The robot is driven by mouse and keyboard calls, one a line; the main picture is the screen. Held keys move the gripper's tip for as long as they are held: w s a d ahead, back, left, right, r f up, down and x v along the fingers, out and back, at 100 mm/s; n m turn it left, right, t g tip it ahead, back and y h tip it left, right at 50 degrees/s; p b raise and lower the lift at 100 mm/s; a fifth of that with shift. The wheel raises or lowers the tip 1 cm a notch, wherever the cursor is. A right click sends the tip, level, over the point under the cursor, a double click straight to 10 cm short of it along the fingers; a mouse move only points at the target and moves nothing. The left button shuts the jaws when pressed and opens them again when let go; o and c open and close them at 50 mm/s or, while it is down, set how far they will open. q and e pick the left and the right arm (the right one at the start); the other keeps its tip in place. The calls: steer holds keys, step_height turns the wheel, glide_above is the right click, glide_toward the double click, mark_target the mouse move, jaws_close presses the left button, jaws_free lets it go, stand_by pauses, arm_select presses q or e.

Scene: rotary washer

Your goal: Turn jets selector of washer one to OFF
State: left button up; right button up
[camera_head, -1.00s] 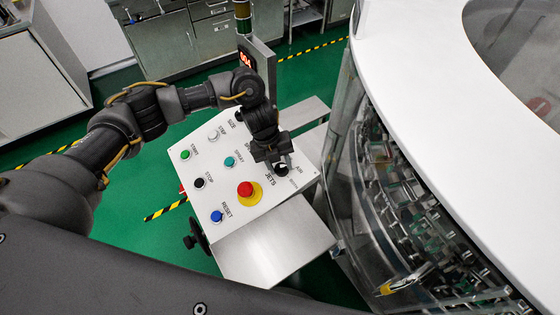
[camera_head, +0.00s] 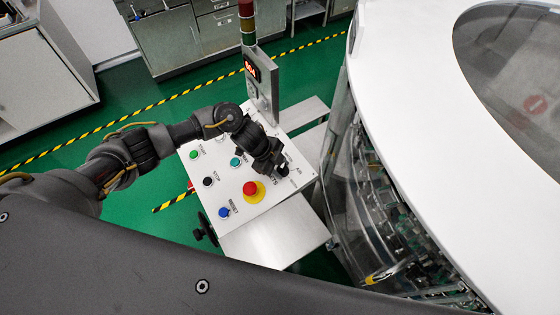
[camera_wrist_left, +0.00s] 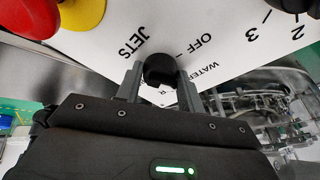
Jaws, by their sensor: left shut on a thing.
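The white control panel (camera_head: 215,183) of the washer stands at the centre of the head view. In the left wrist view, the black jets selector (camera_wrist_left: 160,70) sits by the labels JETS, OFF and WATER, with another label partly hidden. My left gripper (camera_wrist_left: 160,80) is shut on this knob, one finger on each side of it. In the head view, my left gripper (camera_head: 278,170) is at the panel's right side and hides most of the knob. I cannot tell which label the knob points to. My right gripper is in neither view.
A red emergency button (camera_head: 250,188) on a yellow disc is close to my left gripper. Green (camera_head: 194,154), black (camera_head: 208,181) and blue (camera_head: 224,212) buttons line the panel's left side. The washer's clear housing (camera_head: 355,210) stands close on the right.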

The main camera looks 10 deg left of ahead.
arm_select(q)
steer(key=n+p, duration=0.2)
steer(key=n+t+p, duration=0.1)
steer(key=n+p, duration=0.2)
steer(key=n, duration=0.1)
steer(key=shift+s+r+n+t+p, duration=0.15)
steer(key=shift+s+n+t+p, duration=0.15)
steer(key=shift+n+p, duration=0.1)
steer(key=shift+n+t+p, duration=0.3)
steer(key=shift+n+p, duration=0.3)
steer(key=shift+n, duration=0.6)
steer(key=shift+f+n+t+y, duration=0.2)
steer(key=shift+n+t+y, duration=0.15)
steer(key=shift+n, duration=0.85)
steer(key=o, duration=1)
steer(key=shift+d, duration=0.1)
steer(key=shift+r, duration=0.1)
steer(key=v, duration=1)
steer(key=shift+s+r, duration=0.1)
steer(key=shift+r, duration=0.2)
